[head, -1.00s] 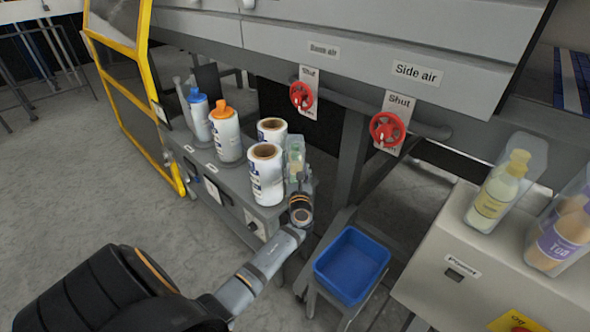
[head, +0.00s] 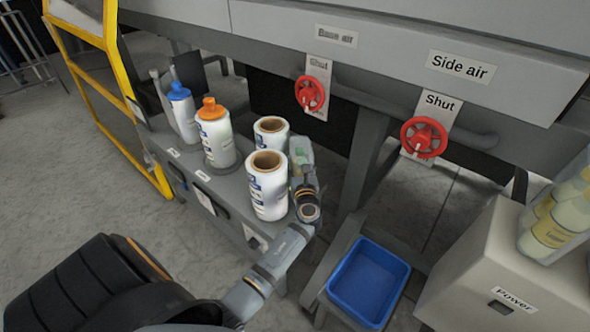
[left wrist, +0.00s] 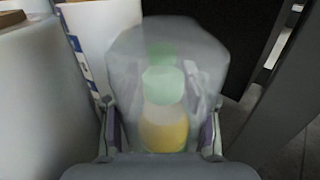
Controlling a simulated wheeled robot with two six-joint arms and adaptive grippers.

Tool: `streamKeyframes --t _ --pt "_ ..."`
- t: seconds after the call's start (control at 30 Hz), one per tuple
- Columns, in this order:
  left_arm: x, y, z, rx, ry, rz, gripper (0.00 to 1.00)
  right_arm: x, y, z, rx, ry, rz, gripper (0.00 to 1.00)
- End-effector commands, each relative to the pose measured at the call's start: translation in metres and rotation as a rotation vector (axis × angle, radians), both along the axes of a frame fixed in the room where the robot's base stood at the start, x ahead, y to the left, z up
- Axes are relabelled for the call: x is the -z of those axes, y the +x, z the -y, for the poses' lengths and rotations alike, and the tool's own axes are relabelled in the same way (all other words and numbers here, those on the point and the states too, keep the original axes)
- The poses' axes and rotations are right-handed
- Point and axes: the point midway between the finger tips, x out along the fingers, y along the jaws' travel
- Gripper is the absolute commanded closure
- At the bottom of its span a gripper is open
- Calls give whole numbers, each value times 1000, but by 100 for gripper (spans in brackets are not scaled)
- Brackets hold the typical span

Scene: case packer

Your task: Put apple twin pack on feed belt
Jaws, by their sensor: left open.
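A clear-wrapped pack with green and yellow contents (head: 301,152), which looks like the apple twin pack, stands at the right end of the grey cabinet top, beside white rolls. In the left wrist view the pack (left wrist: 163,95) fills the middle, with blurred green and yellow shapes inside. My left gripper (left wrist: 162,130) is open, with one finger on each side of the pack's lower part; I cannot tell whether they touch it. In the head view my left wrist partly hides the gripper and pack. My right gripper is not in view. I cannot make out the feed belt.
White rolls (head: 267,190), an orange-capped bottle (head: 215,140) and a blue-capped bottle (head: 183,112) stand left of the pack. A blue bin (head: 368,285) sits low to the right. Red valve wheels (head: 424,138) project above. A yellow-labelled pack (head: 556,225) stands at right.

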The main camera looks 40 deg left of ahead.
Motion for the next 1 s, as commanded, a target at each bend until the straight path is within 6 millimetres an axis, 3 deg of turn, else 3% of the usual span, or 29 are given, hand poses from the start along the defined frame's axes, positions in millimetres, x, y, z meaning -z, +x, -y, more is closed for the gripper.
streamKeyframes --t 0.07,0.17,0.33,0.53,0.8,1.0 --pt "0 0 1 0 -1 -1 52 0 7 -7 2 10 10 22" --pt "0 0 0 0 -1 -1 52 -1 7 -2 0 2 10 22" --pt "0 0 0 0 -1 -1 75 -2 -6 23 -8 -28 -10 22" --pt "1 0 0 0 -2 -2 100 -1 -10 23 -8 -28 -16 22" --pt "1 0 0 -1 -1 -2 100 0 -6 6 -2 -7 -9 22" --pt "0 0 -1 0 -2 -4 100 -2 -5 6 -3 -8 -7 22"
